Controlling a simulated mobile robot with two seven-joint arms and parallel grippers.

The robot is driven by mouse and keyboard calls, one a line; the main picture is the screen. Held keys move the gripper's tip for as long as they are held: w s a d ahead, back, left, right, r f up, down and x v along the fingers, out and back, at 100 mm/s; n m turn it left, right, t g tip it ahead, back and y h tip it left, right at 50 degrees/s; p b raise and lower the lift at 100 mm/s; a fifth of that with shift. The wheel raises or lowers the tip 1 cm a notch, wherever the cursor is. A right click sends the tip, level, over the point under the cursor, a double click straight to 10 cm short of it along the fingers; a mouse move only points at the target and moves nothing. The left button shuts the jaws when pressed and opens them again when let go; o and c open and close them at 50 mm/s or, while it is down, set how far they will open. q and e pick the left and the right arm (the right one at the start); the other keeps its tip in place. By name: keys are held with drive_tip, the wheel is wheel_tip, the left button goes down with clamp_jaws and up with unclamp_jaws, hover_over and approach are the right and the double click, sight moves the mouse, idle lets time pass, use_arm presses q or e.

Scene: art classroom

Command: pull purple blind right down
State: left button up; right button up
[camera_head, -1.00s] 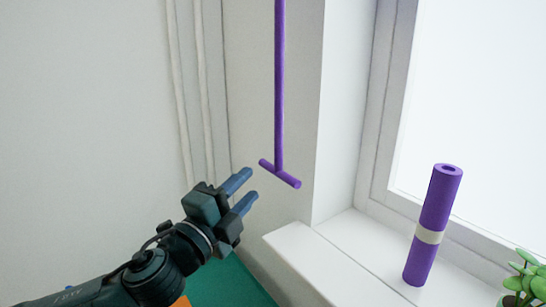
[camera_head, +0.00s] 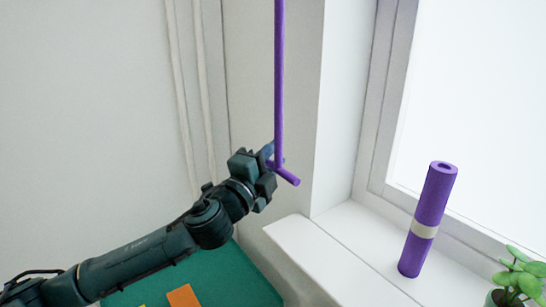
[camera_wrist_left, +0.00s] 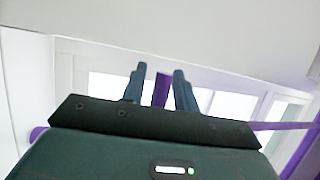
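The purple pull rod (camera_head: 279,85) hangs down in front of the white wall and ends in a short purple crossbar (camera_head: 289,177). My left gripper (camera_head: 272,158) is at this crossbar, partly hidden behind the rod. In the left wrist view, the two blue fingers (camera_wrist_left: 158,85) stand apart, with a purple piece (camera_wrist_left: 161,90) showing between them. More purple shows at the left and right edges of that view. The blind itself is not clearly seen. My right gripper is not in view.
A purple roll with a pale band (camera_head: 432,205) stands on the white window sill (camera_head: 350,245) at the right. A green plant (camera_head: 520,275) is at the lower right corner. A green surface (camera_head: 225,280) with an orange piece (camera_head: 183,296) lies below my left arm.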

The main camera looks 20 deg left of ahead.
use_arm(q)
drive_tip(key=c, duration=0.6)
clamp_jaws()
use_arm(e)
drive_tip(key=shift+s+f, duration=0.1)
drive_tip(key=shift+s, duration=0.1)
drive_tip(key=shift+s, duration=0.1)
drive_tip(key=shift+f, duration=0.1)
